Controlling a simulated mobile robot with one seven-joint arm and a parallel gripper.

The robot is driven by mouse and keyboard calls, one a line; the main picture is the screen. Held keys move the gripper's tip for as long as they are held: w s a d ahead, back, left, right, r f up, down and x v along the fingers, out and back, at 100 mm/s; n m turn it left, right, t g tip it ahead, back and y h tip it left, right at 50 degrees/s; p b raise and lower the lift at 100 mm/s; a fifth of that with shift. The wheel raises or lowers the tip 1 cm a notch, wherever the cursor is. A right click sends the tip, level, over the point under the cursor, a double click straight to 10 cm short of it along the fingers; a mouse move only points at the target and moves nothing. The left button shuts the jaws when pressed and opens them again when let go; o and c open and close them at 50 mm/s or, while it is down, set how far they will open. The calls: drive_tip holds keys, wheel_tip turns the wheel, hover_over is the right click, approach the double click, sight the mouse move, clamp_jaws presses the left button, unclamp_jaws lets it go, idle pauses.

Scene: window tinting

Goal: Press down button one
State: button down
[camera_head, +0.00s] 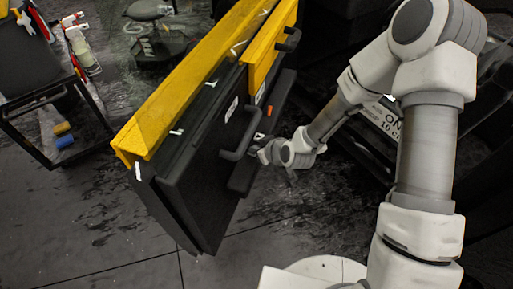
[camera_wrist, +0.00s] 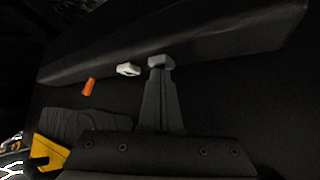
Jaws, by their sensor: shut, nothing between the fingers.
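A dark door panel (camera_head: 200,180) with a yellow top edge stands tilted in the middle of the head view. My gripper (camera_head: 264,155) is at its right face, beside the armrest ledge. In the wrist view my gripper (camera_wrist: 160,62) is shut and empty, its fingertips over the ledge (camera_wrist: 215,50). A small white piece, which looks like a button (camera_wrist: 127,69), lies just left of the fingertips. An orange piece (camera_wrist: 89,86) is further left; it also shows in the head view (camera_head: 269,111). I cannot tell which piece is button one, or whether the fingertips touch the panel.
A dark curved handle (camera_head: 240,140) sticks out of the panel close to my gripper. A black cart (camera_head: 50,125) with bottles stands at the left, and a dark stool (camera_head: 155,40) is behind. The floor at the lower left is clear.

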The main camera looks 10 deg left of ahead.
drive_tip(key=shift+s+f+b, duration=0.1)
drive_tip(key=shift+f+b, duration=0.85)
drive_tip(key=shift+b, duration=0.1)
drive_tip(key=shift+d+f, duration=0.1)
drive_tip(key=shift+s+d+f, duration=0.1)
wheel_tip(320, 180, up, 6)
drive_tip(key=p, duration=0.2)
drive_tip(key=shift+f+p, duration=0.2)
drive_tip(key=shift+p, duration=0.2)
drive_tip(key=p+v, duration=0.1)
drive_tip(key=v, duration=0.8)
idle(1.4)
